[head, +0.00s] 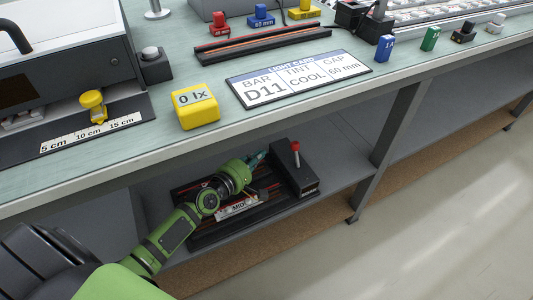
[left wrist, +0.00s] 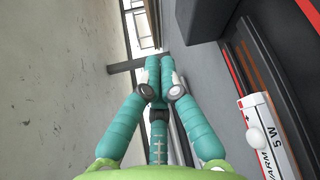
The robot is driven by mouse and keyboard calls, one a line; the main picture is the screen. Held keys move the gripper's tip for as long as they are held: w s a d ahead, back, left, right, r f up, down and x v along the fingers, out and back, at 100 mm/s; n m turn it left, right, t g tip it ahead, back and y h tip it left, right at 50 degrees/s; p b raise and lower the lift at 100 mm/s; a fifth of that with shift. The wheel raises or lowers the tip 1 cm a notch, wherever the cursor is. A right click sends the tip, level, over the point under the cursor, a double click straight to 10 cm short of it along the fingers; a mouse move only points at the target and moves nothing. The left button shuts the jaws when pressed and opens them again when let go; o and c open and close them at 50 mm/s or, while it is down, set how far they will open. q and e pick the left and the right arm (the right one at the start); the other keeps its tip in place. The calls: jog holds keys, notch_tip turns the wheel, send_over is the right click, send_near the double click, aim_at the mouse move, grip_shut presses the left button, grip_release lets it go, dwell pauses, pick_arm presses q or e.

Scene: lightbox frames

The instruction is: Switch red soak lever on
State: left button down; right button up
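The red soak lever (head: 295,147) has a red knob on a pale stem and stands up from a black box (head: 308,186) on the shelf under the bench. My left gripper (head: 259,158) is over the shelf, just left of the lever and apart from it. In the left wrist view its teal fingers (left wrist: 158,66) come together at the tips, with nothing seen between them. The lever is not seen in the left wrist view. My right gripper is not in view.
A black railed fixture (head: 205,238) lies under my left arm, holding a white labelled bar, which also shows in the left wrist view (left wrist: 262,125). The bench edge (head: 290,120) overhangs the shelf. A grey bench leg (head: 392,135) stands right of the box. Bare shelf (head: 345,175) lies between.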

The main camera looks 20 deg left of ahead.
aim_at(297, 156)
pick_arm(q)
jog(key=b+x, duration=0.2)
jog(key=x, duration=0.6)
jog(key=shift+w+d+f, duration=0.1)
jog(key=shift+w+f, duration=0.05)
jog(key=shift+w+d, duration=0.1)
jog(key=shift+d, duration=0.1)
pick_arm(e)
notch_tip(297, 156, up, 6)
pick_arm(q)
jog(key=shift+s+d+r+p, duration=0.4)
jog(key=shift+d+p, duration=0.1)
jog(key=shift+d, duration=0.1)
jog(key=shift+s+d+r+p, duration=0.35)
jog(key=shift+d+p, duration=0.1)
jog(key=shift+d, duration=0.1)
jog(key=shift+s+d, duration=0.15)
jog(key=shift+d, duration=0.15)
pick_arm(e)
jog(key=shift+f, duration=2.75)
pick_arm(q)
jog(key=shift+d+r, duration=0.1)
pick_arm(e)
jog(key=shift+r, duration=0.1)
pick_arm(q)
jog(key=shift+s+r+m, duration=0.1)
jog(key=shift+m, duration=0.2)
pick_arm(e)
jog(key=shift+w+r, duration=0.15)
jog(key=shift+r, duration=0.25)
